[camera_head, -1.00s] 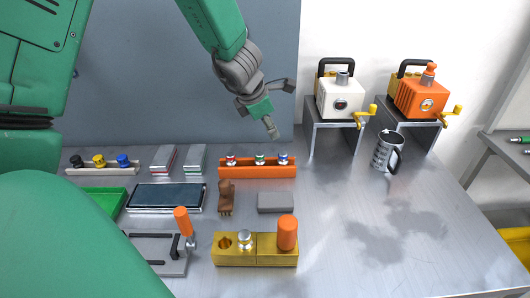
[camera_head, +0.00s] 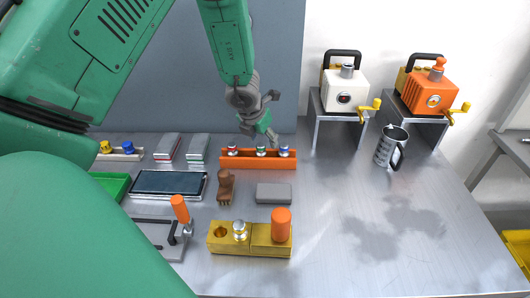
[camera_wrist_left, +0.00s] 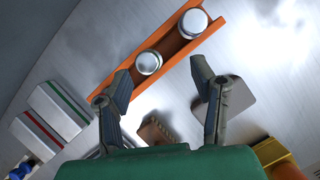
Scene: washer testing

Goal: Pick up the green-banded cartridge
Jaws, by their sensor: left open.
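The green-banded cartridge (camera_head: 261,151) stands in the orange rack (camera_head: 259,163), between a red-banded cartridge (camera_head: 232,150) and a blue-banded cartridge (camera_head: 284,151). My left gripper (camera_head: 258,130) is open and empty, just above and behind the rack near the green-banded cartridge. In the wrist view, the open fingers of my left gripper (camera_wrist_left: 160,82) point at the orange rack (camera_wrist_left: 95,97). Two silver cartridge tops show there; one lies just ahead, between the finger lines. Their bands are hard to tell in that view. My right gripper is not in view.
A grey block (camera_head: 273,193) and a brown piece (camera_head: 226,187) lie in front of the rack. A yellow block (camera_head: 230,246) stands nearer. A metal mug (camera_head: 385,146) and two crank machines on stands are at right. The table's right middle is clear.

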